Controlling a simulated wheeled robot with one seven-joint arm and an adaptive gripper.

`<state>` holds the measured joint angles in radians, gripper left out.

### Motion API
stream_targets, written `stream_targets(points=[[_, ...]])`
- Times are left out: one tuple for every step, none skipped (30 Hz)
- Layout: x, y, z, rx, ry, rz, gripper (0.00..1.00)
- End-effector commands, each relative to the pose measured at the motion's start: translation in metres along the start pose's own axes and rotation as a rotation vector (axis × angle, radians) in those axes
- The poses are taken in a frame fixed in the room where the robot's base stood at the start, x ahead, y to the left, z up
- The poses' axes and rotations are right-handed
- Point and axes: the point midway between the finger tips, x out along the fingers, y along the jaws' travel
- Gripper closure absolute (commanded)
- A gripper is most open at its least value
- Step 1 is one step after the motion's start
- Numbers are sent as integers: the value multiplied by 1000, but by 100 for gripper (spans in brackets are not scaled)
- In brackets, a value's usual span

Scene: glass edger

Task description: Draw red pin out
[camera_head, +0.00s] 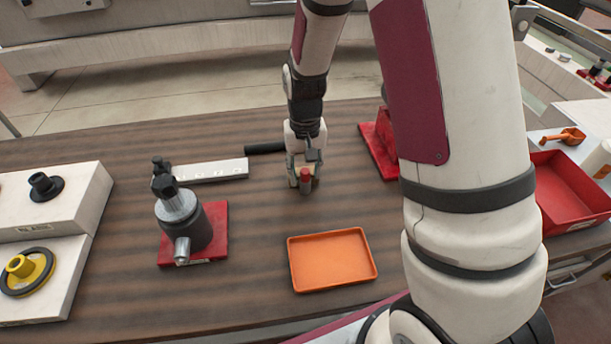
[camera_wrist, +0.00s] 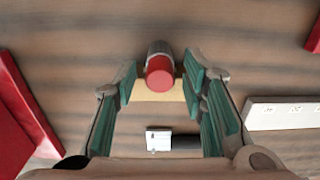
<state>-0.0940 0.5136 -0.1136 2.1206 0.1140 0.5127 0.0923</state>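The red pin (camera_head: 306,174) stands upright on the wooden table, with a red top and a grey body below it. A tan block (camera_head: 295,181) is at its base. In the wrist view I see the pin's round red end (camera_wrist: 160,73) and the tan block (camera_wrist: 153,97) below it. My gripper (camera_head: 304,168) points down at the pin. Its two green-padded fingers stand on either side of the pin, with a gap showing on both sides in the wrist view. How the pin sits in the block is partly hidden.
An empty orange tray (camera_head: 332,260) lies in front of the pin. A grey device on a red base (camera_head: 208,252) stands left. A white scale bar (camera_head: 212,171) and black rod (camera_head: 265,148) lie behind left. A red block (camera_head: 379,145) is right, partly behind my arm.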

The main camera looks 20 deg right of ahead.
Motion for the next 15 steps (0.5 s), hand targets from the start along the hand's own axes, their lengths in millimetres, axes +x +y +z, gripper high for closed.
stream_targets(points=[[0,0,0,0,0,0,62],[0,0,0,0,0,0,62],[0,0,0,0,0,0,62],[0,0,0,0,0,0,62],[0,0,0,0,0,0,68],[0,0,0,0,0,0,78],[0,0,0,0,0,0,84],[0,0,0,0,0,0,91],[0,0,0,0,0,0,100],[0,0,0,0,0,0,100],[0,0,0,0,0,0,100],[0,0,0,0,0,0,100],[0,0,0,0,0,0,100],[0,0,0,0,0,0,100],[0,0,0,0,0,0,100]])
